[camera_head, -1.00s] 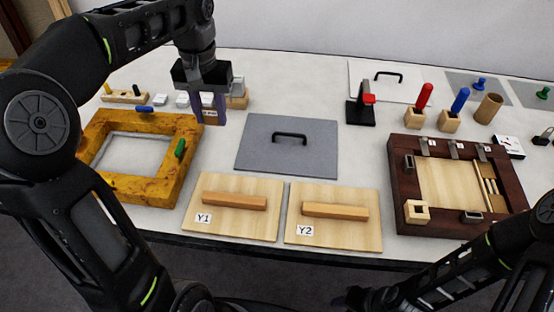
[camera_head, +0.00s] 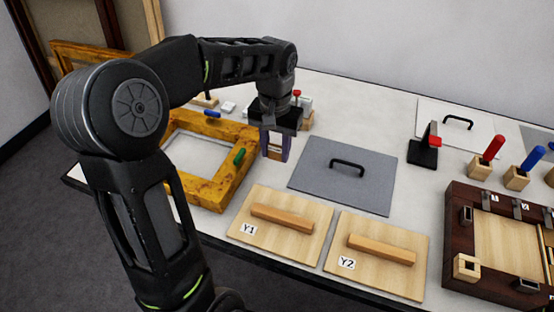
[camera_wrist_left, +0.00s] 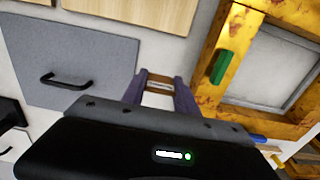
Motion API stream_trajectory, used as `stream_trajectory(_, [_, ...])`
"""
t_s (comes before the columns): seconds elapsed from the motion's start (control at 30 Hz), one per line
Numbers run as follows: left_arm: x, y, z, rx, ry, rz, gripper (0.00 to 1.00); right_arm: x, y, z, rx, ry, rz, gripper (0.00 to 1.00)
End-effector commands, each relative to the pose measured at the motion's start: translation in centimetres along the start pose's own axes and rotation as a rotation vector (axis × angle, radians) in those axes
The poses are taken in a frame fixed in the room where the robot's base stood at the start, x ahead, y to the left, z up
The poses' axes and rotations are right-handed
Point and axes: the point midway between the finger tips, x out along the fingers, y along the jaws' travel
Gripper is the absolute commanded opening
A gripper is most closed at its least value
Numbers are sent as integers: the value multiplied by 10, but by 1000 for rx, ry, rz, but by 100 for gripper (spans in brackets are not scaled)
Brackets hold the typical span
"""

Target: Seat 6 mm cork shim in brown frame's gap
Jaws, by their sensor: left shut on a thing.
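My left gripper (camera_head: 275,153) is shut on a small pale, brownish piece (camera_head: 275,140), between the purple fingers and above the table between the yellow frame and the grey board. The piece also shows between the fingers in the left wrist view (camera_wrist_left: 160,87). Its thickness and any marking cannot be read, so I cannot confirm it is the cork shim. The dark brown frame (camera_head: 461,225) lies at the right with a pale wood panel inside, cut off by the picture edge; I cannot make out its gap. My right gripper is out of view.
The yellow frame (camera_head: 207,195) with a green handle (camera_head: 239,156) lies left of the gripper. The grey board (camera_head: 320,155) with a black handle is right of it. Boards Y1 (camera_head: 258,237) and Y2 (camera_head: 345,281) lie in front. A black stand (camera_head: 423,153) and coloured-handled tools stand farther right.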

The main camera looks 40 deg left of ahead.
Motion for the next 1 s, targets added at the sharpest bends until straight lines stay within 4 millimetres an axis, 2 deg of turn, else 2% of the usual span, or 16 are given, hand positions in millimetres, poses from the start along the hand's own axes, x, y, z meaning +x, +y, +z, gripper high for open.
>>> stream_trajectory(0.17, [6,0,0,0,-1,0,0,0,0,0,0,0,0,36])
stream_trajectory(0.4, [36,0,1,1,-2,0,0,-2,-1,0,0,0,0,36])
stream_trajectory(0.8, [42,0,0,1,0,0,0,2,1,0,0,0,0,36])
stream_trajectory(0.83, [41,0,0,1,0,0,37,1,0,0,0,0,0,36])
stream_trajectory(1.0, [40,0,0,1,0,0,51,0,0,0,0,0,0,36])
